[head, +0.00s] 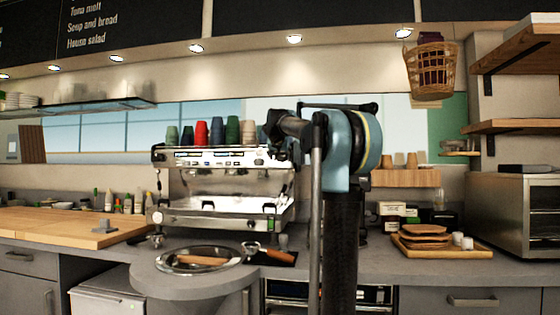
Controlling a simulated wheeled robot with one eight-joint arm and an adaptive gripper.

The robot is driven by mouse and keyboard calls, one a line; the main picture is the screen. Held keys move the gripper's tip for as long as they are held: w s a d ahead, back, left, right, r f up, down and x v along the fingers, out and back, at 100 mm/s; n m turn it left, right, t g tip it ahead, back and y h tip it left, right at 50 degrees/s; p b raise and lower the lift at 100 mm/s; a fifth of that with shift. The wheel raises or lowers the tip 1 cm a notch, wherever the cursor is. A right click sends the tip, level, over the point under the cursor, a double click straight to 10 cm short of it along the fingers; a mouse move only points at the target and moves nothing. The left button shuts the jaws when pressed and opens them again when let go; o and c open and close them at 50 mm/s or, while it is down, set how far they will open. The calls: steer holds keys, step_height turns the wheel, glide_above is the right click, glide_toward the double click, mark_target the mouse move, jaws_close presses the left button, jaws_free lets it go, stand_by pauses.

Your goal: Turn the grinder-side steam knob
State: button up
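The silver espresso machine (222,214) stands on the grey counter, left of my arm. Its control panel (210,158) runs along the upper front. The steam knobs are too small to tell apart. My arm covers the area just right of the machine, and I cannot make out a grinder or the knob on that side. Dark parts of my arm's far end (284,130) show in front of the machine's upper right corner. No fingertips can be made out there, and I cannot tell whether they touch the machine.
Coloured cups (201,132) stand on the machine. A round tray (167,262) and a portafilter (268,252) lie in front of it. A wooden tray with brown boards (455,253) and a toaster oven (515,215) are to the right. A wicker basket (431,72) hangs above.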

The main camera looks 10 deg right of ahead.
steer(key=shift+x, duration=0.85)
steer(key=c, duration=1.1)
steer(key=shift+o, duration=0.2)
